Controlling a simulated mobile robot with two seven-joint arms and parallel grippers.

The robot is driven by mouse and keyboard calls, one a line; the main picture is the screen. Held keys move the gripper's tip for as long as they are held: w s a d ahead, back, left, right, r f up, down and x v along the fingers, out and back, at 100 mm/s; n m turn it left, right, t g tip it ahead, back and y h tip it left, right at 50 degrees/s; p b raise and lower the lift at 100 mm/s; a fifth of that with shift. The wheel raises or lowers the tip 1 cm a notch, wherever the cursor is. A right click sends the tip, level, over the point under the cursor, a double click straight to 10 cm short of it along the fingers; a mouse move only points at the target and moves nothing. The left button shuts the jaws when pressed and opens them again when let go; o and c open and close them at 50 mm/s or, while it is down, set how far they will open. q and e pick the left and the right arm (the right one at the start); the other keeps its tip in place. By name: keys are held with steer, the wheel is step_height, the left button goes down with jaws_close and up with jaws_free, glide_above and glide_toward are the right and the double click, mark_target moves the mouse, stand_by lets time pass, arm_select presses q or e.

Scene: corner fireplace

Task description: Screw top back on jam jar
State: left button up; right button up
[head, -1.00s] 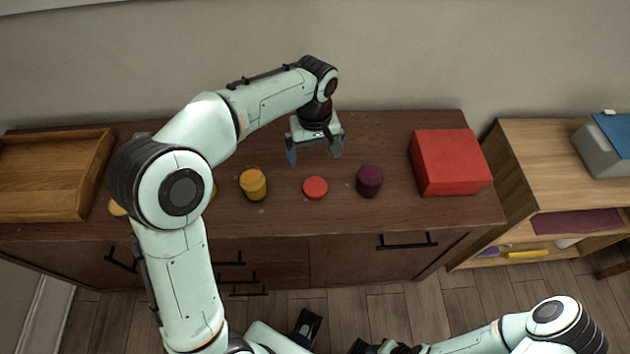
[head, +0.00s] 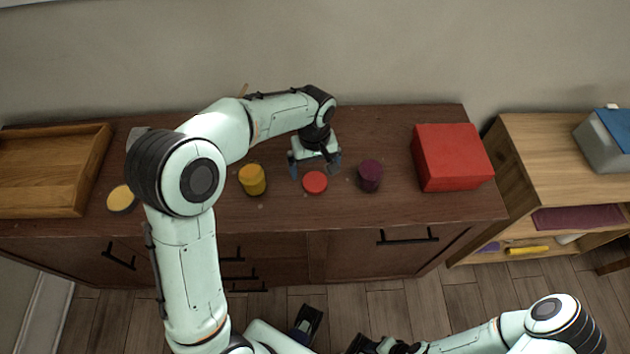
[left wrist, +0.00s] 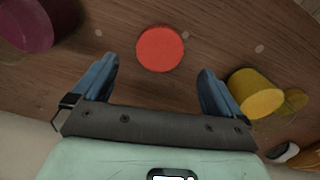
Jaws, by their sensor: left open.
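A flat round red lid (head: 315,182) lies on the dark wooden cabinet top, also in the left wrist view (left wrist: 160,49). A dark purple jar (head: 370,176) stands to its right, and a yellow jar (head: 252,180) to its left. I cannot tell which of these is the jam jar. In the left wrist view, the purple jar (left wrist: 27,22) is at upper left and the yellow jar (left wrist: 257,92) at right. My left gripper (head: 314,166) is open and empty, its blue fingers just behind the lid. My right gripper (head: 366,345) is low at the bottom edge, its jaws unclear.
A red box (head: 450,157) stands at the cabinet's right end. A wooden tray (head: 50,170) is at the left end, with a yellow-topped round item (head: 122,198) beside it. A wooden shelf (head: 560,150) stands at right. The cabinet top's front strip is clear.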

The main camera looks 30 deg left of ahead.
mark_target(315, 181)
arm_select(q)
steer(key=shift+f, duration=0.1)
step_height(315, 181, down, 5)
steer(key=shift+d+f, duration=0.1)
steer(key=shift+d, duration=0.05)
stand_by(0.3)
steer(key=c, duration=1.1)
